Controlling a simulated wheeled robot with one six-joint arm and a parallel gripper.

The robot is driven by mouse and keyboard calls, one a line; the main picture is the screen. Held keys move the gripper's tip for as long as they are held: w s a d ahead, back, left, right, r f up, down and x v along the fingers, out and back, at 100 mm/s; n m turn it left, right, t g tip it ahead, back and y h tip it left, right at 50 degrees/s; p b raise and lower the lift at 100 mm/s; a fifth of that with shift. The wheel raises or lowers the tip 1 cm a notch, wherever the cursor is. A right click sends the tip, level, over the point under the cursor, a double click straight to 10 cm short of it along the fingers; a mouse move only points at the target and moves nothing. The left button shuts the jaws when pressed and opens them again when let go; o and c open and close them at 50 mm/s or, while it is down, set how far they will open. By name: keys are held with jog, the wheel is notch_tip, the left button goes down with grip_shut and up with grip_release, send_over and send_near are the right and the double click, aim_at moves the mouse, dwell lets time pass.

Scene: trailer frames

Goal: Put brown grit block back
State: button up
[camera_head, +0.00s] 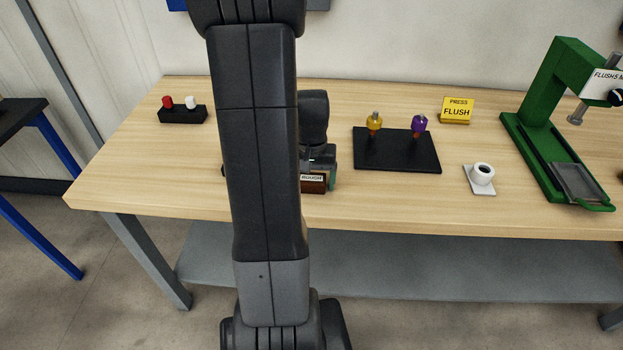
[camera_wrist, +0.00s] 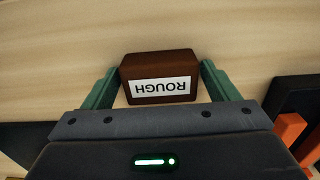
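The brown grit block (camera_wrist: 160,63), a dark brown box with a white label reading ROUGH, sits between the two green fingers of my gripper (camera_wrist: 160,80) in the wrist view. The fingers appear to touch its left and right sides. In the head view the block (camera_head: 313,187) shows just right of my arm, near the table's front edge, with a green finger on its right side. My arm hides much of that area. I cannot tell whether the block rests on the table or is slightly above it.
A black mat (camera_head: 380,163) with yellow and purple knobs stands close on the right. Further right are a white cup-like piece (camera_head: 483,174), a yellow FLUSH sign (camera_head: 457,111) and a green press (camera_head: 545,130). A black holder (camera_head: 183,115) with red and white knobs stands back left.

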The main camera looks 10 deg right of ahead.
aim_at(312, 178)
jog(key=shift+o, duration=0.2)
jog(key=shift+r, duration=0.1)
notch_tip(312, 178, up, 12)
dwell(0.5)
jog(key=shift+r, duration=0.1)
jog(key=shift+c, duration=0.2)
dwell(1.4)
